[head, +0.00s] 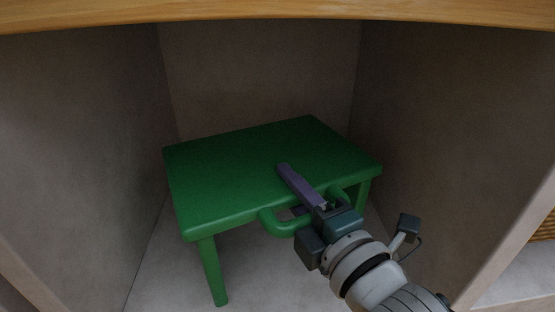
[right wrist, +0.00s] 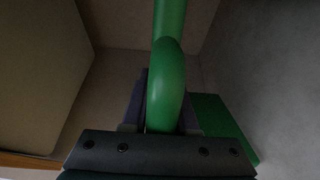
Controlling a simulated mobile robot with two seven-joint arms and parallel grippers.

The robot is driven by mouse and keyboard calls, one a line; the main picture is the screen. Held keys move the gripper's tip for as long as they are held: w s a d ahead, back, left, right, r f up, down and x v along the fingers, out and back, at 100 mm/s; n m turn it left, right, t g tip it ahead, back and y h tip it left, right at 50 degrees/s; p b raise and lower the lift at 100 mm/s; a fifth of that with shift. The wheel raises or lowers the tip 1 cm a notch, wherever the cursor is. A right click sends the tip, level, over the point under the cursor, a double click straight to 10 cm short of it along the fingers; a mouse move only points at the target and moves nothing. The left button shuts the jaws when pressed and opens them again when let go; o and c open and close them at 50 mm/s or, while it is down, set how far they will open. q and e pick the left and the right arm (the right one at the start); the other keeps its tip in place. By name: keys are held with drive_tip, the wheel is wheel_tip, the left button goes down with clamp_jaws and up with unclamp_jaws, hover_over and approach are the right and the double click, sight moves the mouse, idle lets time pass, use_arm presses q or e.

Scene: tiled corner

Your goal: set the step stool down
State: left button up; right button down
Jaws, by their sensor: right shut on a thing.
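The green step stool (head: 270,168) stands upright in the tiled corner, with a flat top, legs and a looped handle (head: 283,228) on its near side. My right gripper (head: 297,190) reaches in from the lower right and is shut on the handle. In the right wrist view, the green handle (right wrist: 166,85) runs between the fingers of the right gripper (right wrist: 160,110). One near leg (head: 212,270) shows down to the floor area; whether its foot touches the floor is hard to tell. My left gripper is in neither view.
Tiled walls close in at the left (head: 80,150), back (head: 260,75) and right (head: 440,140) of the stool. A wooden edge (head: 280,14) crosses the top of the head view. Some bare floor (head: 270,285) shows in front of and under the stool.

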drive_tip(key=shift+f, duration=0.25)
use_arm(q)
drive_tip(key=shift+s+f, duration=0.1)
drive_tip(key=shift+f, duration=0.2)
use_arm(e)
drive_tip(key=shift+r, duration=0.1)
drive_tip(key=c, duration=1.1)
unclamp_jaws()
drive_tip(key=shift+f, duration=0.35)
drive_tip(key=o, duration=0.4)
drive_tip(key=shift+w, duration=0.1)
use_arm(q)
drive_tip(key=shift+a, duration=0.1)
use_arm(e)
drive_tip(key=shift+r, duration=0.15)
